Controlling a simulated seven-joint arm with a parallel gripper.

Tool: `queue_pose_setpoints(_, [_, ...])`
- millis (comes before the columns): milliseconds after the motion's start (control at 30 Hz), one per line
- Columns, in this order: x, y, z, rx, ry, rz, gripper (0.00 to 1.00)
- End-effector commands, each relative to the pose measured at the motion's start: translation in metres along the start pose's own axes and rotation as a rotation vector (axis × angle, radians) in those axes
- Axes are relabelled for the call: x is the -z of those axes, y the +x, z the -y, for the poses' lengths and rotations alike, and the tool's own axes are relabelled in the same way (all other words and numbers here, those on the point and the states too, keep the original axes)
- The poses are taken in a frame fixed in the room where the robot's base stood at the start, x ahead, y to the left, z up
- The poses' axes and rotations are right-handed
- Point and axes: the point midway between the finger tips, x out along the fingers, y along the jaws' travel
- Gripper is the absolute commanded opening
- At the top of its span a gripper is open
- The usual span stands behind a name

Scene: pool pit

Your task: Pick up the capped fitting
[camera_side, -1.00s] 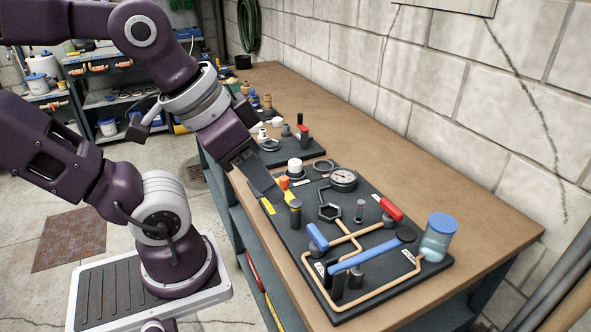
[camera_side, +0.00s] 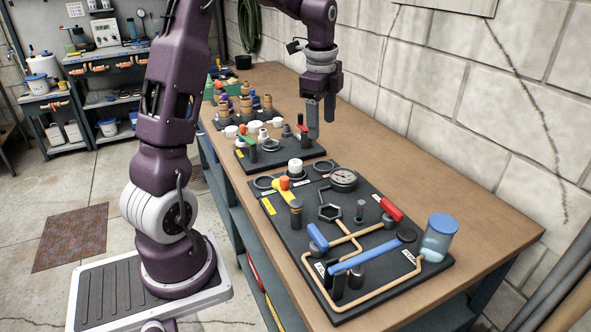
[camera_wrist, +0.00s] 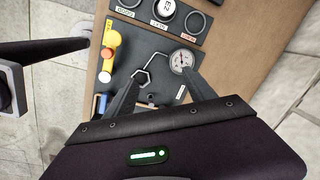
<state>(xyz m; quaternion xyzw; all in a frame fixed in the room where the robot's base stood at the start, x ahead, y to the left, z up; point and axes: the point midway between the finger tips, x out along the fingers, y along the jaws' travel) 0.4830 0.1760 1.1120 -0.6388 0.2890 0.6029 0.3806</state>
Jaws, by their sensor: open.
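In the wrist view my fingers (camera_wrist: 163,79) overlap the board near the gauge, below the fitting.
The board carries a gauge (camera_side: 343,180), a yellow part with an orange top (camera_side: 284,184), a hex ring (camera_side: 330,212), red and blue handles and a blue-lidded jar (camera_side: 439,238). Small parts crowd the far tray. Bare bench lies right of the board; a block wall stands behind.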

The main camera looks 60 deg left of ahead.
Motion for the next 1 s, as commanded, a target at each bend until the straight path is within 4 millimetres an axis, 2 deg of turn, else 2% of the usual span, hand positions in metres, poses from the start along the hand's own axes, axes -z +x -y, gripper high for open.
queue_pose_setpoints(33, [-0.025, 0.033, 0.021, -0.046, 0.077, 0.004, 0.63])
queue_pose_setpoints(100, [-0.057, 0.072, 0.042, -0.09, 0.208, -0.005, 0.63])
queue_pose_setpoints(200, [-0.092, 0.115, 0.055, -0.133, 0.338, -0.026, 0.63])
queue_pose_setpoints(233, [-0.098, 0.123, 0.057, -0.14, 0.365, -0.031, 0.63])
queue_pose_setpoints(367, [-0.111, 0.144, 0.059, -0.154, 0.422, -0.043, 0.63])
queue_pose_setpoints(733, [-0.113, 0.202, 0.045, -0.153, 0.425, -0.043, 0.63])
queue_pose_setpoints(833, [-0.113, 0.209, 0.045, -0.152, 0.424, -0.042, 0.63])
queue_pose_setpoints(1000, [-0.112, 0.208, 0.045, -0.151, 0.424, -0.042, 0.63])
